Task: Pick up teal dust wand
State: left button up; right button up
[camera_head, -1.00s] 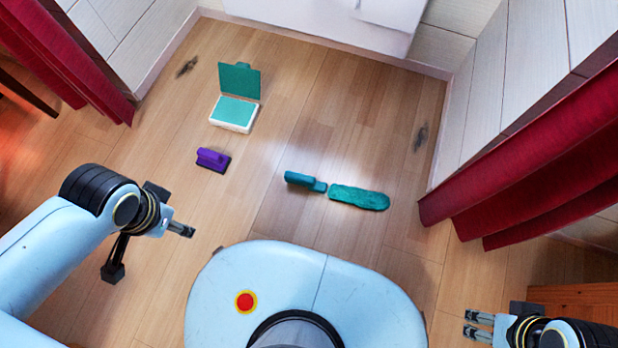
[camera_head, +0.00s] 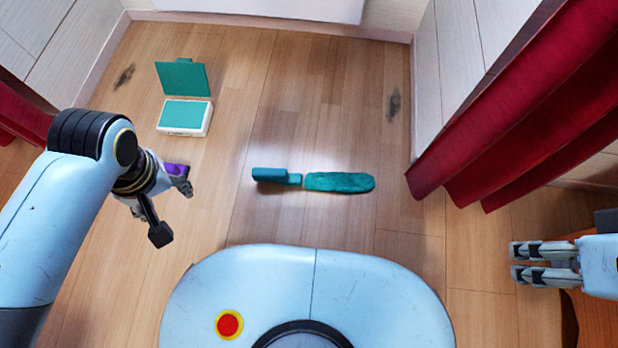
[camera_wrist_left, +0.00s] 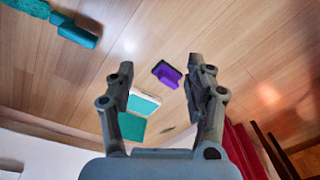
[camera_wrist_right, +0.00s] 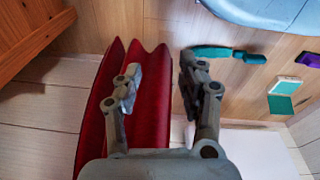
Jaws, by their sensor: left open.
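The teal dust wand (camera_head: 340,182) lies flat on the wood floor in front of my base, its handle to the left and fluffy head to the right. In the left wrist view, part of the wand (camera_wrist_left: 76,33) shows at the top left corner, outside the jaws. It also shows in the right wrist view (camera_wrist_right: 212,52), partly behind a finger. My left gripper (camera_head: 172,212) is open and empty, left of the wand and apart from it. My right gripper (camera_head: 516,261) is open and empty, far to the right of the wand.
A purple block-like object (camera_wrist_left: 167,74) lies on the floor, partly hidden by my left gripper in the head view. An open white case with teal inside (camera_head: 184,116) stands behind it. Red curtains (camera_head: 540,110) hang at the right. Floor around the wand is clear.

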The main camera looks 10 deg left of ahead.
pick_arm(q)
jog(key=w+d+f+n, duration=0.7)
jog(key=w+f, duration=0.3)
jog(key=n+h, duration=0.1)
jog(key=n, duration=0.4)
send_over(278, 174)
notch_tip(278, 174, down, 3)
jog(key=shift+f, duration=0.45)
notch_tip(278, 174, down, 3)
jog(key=b, duration=0.3)
jog(key=shift+s+f, duration=0.1)
jog(key=shift+f, duration=0.1)
jog(key=shift+f+b, duration=0.55)
jog(key=shift+b, duration=0.1)
jog(key=shift+f, duration=0.25)
pick_arm(e)
jog(key=w+a+f+t+y, duration=0.1)
jog(key=w+f+t, duration=0.4)
jog(key=f+t, duration=0.2)
jog(key=shift+w+a+f+t, duration=0.15)
jog(key=shift+w+t, duration=0.1)
jog(key=shift+t, duration=0.35)
